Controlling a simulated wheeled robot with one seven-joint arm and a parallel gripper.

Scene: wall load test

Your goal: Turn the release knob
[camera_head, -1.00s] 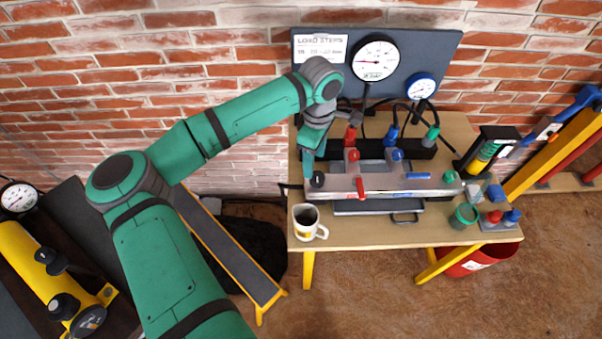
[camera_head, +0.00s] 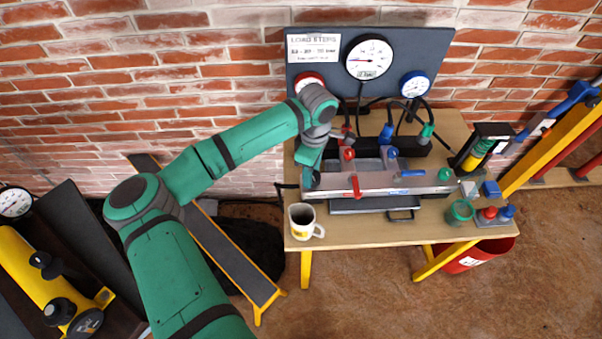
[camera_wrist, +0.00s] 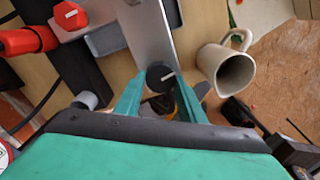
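A dark round knob (camera_wrist: 161,77) with a white mark on its face sits at the end of the grey metal block (camera_head: 375,186). I take it to be the release knob. My gripper (camera_head: 309,182) points down at the left end of the block, and in the head view it covers most of the knob. In the wrist view my gripper (camera_wrist: 159,90) is open, its two green fingers apart on either side of the knob. Whether a fingertip touches the knob, I cannot tell.
A white mug (camera_head: 302,220) stands close by at the table's front left corner. A red lever (camera_head: 355,186) and a blue lever (camera_head: 412,173) lie on the block. Gauges (camera_head: 369,60) and hoses are behind. A green cup (camera_head: 460,212) is at the right.

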